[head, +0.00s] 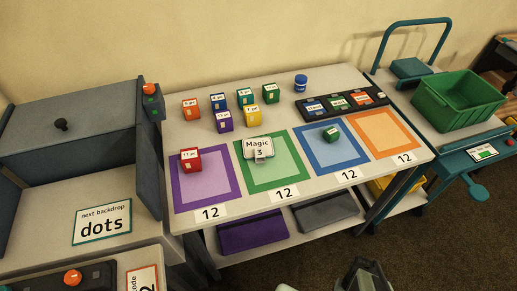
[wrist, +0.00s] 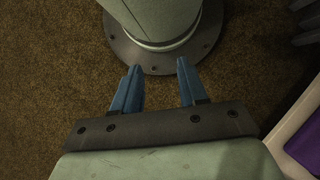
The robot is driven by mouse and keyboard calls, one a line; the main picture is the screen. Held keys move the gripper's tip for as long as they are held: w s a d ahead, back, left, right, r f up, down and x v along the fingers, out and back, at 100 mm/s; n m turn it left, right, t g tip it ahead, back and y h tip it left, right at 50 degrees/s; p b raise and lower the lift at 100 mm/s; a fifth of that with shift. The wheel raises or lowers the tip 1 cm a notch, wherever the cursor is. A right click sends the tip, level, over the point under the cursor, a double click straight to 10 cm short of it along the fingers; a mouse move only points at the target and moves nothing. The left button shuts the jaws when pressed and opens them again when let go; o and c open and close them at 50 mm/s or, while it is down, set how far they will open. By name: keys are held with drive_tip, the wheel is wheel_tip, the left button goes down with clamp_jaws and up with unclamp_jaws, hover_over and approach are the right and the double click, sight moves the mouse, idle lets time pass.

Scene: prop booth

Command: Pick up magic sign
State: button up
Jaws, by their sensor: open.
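The magic sign (head: 258,146) is a small white card reading "Magic 3" with a small pale piece at its front. It stands near the back of the green square (head: 283,179) on the table. My gripper (wrist: 160,85) shows in the wrist view with two blue fingers apart and nothing between them. It is above the brown carpet and a grey round base, away from the sign. The sign is not in the wrist view. A dark part at the bottom edge of the head view may belong to my arm; I cannot tell.
A red cube (head: 190,160) sits on the purple square, left of the sign. A green cube (head: 331,134) sits on the blue square (head: 340,158), right of it. Several coloured cubes stand behind. A black tray (head: 352,117) holds labelled blocks. A green bin (head: 442,113) stands right.

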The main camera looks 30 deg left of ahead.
idle(0.3)
drive_tip(key=o, duration=0.4)
drive_tip(key=shift+c, duration=0.2)
